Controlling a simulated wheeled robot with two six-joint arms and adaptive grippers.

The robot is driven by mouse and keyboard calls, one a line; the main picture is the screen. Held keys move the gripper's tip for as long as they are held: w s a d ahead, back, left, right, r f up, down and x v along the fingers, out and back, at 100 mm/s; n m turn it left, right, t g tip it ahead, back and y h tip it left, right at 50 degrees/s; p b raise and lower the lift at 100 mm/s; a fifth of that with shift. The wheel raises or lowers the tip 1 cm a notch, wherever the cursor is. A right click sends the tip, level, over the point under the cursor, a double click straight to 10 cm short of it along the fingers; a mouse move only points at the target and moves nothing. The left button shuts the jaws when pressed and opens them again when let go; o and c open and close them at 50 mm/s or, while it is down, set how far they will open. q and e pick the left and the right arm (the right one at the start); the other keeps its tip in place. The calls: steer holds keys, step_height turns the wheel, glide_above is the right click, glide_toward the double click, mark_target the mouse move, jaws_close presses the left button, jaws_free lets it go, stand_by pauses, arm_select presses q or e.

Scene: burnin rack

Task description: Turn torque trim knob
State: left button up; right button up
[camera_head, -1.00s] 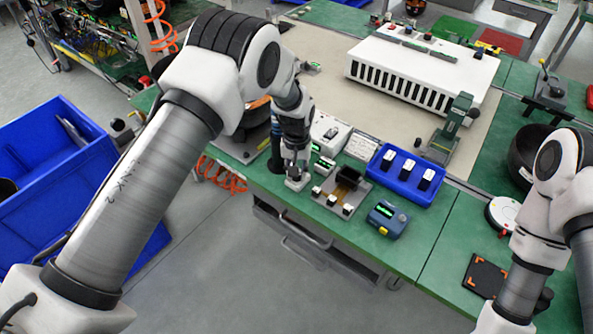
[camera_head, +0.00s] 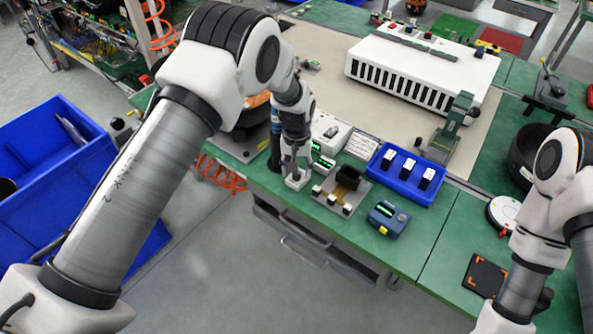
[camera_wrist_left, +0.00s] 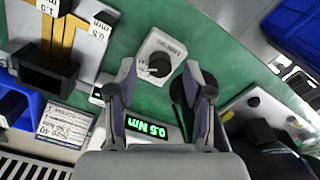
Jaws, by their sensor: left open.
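The torque trim knob (camera_wrist_left: 159,66) is a small black knob on a white box (camera_wrist_left: 172,44), shown in the left wrist view. A green display (camera_wrist_left: 147,130) reading 0.5 Nm lies close to it, near the gripper base. My left gripper (camera_wrist_left: 163,82) is open, with one finger on each side of the knob in the picture. I cannot tell whether the fingers touch it. In the head view the left gripper (camera_head: 291,168) points down at the white box (camera_head: 296,181) near the table's front edge and hides the knob. My right arm shows, but its fingers do not.
A small fixture with a dark block (camera_head: 347,177) stands right of the left gripper. Beyond it is a blue tray (camera_head: 425,195) with several black-and-white parts. A blue-grey meter (camera_head: 388,218) sits at the front edge. A white slotted rack (camera_head: 423,68) stands behind.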

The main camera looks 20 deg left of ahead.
arm_select(q)
step_height(320, 180, up, 11)
steer(key=shift+f, duration=0.2)
steer(key=s+a+f+g, duration=0.2)
steer(key=s+a+f, duration=0.1)
steer(key=s+f, duration=0.7)
steer(key=s+a+f+g, duration=0.2)
steer(key=s+f+g, duration=0.1)
steer(key=s+f, duration=0.65)
steer(key=s+a+f+t, duration=0.1)
steer(key=s+t, duration=0.1)
steer(key=s, duration=0.6)
steer(key=s+a+f+m+t, duration=0.1)
steer(key=s+t, duration=0.2)
steer(key=s, duration=0.5)
steer(key=shift+s+a+f, duration=0.25)
steer(key=shift+a+f, duration=0.05)
steer(key=shift+a, duration=0.1)
